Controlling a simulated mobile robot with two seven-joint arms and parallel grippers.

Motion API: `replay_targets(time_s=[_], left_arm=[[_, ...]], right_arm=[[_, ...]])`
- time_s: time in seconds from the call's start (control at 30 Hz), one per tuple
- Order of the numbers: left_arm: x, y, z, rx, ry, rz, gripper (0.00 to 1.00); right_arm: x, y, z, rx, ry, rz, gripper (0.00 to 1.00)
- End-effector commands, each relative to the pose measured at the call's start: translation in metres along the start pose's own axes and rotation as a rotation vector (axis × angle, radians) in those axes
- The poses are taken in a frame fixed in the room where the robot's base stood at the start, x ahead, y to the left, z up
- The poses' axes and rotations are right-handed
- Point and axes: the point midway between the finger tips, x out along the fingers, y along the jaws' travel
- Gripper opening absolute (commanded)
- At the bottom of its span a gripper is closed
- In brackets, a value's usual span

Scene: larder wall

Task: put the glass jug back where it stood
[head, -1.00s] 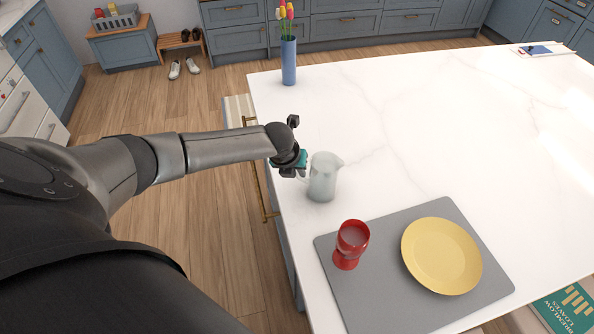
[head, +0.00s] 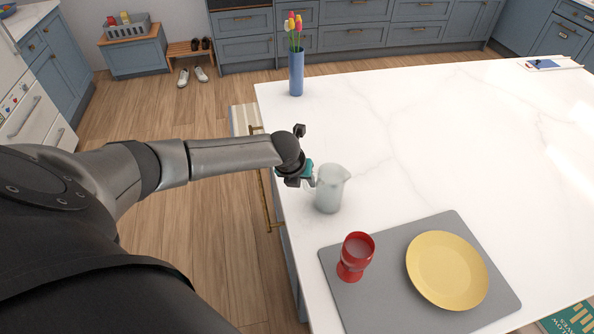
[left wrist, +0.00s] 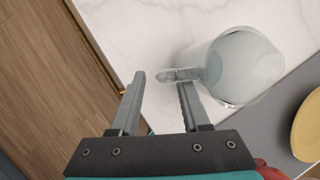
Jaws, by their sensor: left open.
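The glass jug (head: 330,189), pale and translucent, stands upright on the white marble counter near its left edge. My left gripper (head: 309,181) is at the jug's left side, low over the counter. In the left wrist view its two fingers (left wrist: 162,83) are apart with nothing gripped between them. The jug (left wrist: 240,66) is right of the fingers there, and its handle (left wrist: 180,75) points toward the gap, by the right fingertip. I cannot tell whether that finger touches the handle. My right gripper is not in view.
A grey mat (head: 345,292) in front of the jug holds a red goblet (head: 355,256) and a yellow plate (head: 447,270). A blue vase (head: 296,73) of tulips stands at the counter's far left corner. The counter (head: 430,130) behind and right of the jug is clear.

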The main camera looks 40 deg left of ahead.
Motion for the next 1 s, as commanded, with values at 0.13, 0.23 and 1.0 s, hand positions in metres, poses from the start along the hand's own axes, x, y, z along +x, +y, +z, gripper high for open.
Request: replay_targets(time_s=[0.13,0.23,1.0], left_arm=[[-0.021,0.0,0.001,0.002,-0.003,-0.001,0.47],[-0.037,0.0,0.002,0.002,-0.003,-0.001,0.47],[-0.113,0.0,0.0,-0.001,-0.001,0.0,0.47]], right_arm=[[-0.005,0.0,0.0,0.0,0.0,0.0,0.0],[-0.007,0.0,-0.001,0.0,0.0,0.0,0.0],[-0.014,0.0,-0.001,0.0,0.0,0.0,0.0]])
